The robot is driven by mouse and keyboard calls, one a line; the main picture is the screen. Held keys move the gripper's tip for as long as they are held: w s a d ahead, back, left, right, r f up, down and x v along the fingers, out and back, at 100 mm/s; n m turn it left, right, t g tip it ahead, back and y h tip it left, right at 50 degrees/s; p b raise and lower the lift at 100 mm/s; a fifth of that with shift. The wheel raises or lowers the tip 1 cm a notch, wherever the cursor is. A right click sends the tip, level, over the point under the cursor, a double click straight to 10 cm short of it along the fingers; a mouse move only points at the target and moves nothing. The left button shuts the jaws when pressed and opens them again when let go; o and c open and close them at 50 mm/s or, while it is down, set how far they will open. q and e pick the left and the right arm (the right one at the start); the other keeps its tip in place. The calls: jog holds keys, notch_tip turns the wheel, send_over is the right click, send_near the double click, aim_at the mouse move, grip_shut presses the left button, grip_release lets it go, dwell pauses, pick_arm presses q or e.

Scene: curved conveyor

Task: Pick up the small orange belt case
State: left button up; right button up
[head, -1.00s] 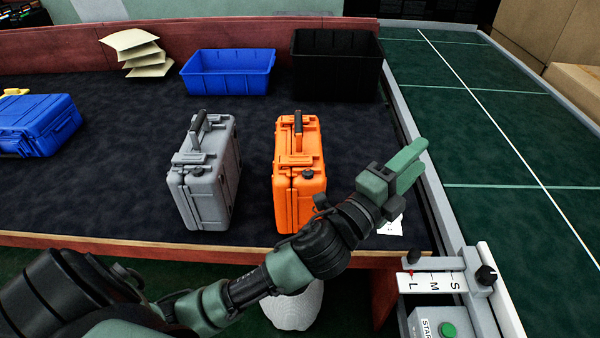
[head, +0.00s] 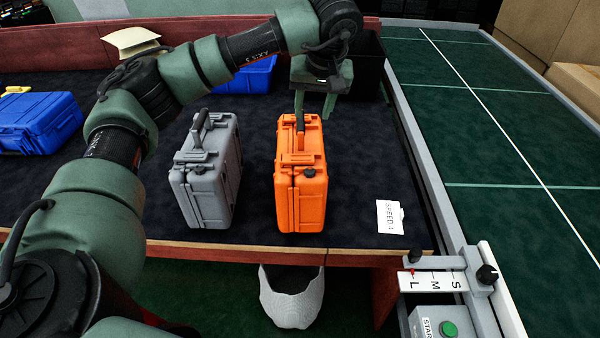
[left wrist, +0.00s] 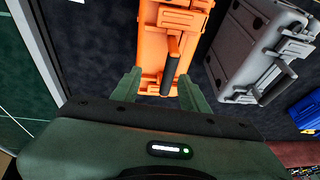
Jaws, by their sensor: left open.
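The orange case (head: 300,190) stands upright on the dark table near its front edge, its dark handle on top. It also shows in the left wrist view (left wrist: 153,50), with its handle (left wrist: 171,68) just beyond and between my fingers. My left gripper (head: 314,112) points down over the case's top, its fingers at the handle in the head view. The left gripper (left wrist: 160,85) is open, and I see no firm contact with the handle. My right gripper is not in view.
A grey case (head: 207,175) stands close left of the orange one. A blue case (head: 38,125) lies further left. A blue bin (head: 255,78) and a black bin (head: 370,70) are behind, partly hidden by my arm. A paper card (head: 389,218) lies right, beside the green conveyor (head: 480,130).

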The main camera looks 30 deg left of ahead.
aim_at(302, 120)
pick_arm(q)
jog(key=shift+y, duration=0.3)
jog(key=a+f, duration=0.1)
jog(key=w+a+f+p, duration=0.1)
jog(key=a+f, duration=0.1)
jog(key=w+a+f+p, duration=0.1)
jog(key=f, duration=0.1)
jog(key=shift+a, duration=0.15)
jog(key=shift+w+a+f, duration=0.15)
jog(key=shift+f, duration=0.35)
grip_shut()
dwell(0.7)
jog(key=shift+w+r, duration=0.1)
jog(key=shift+r, duration=0.05)
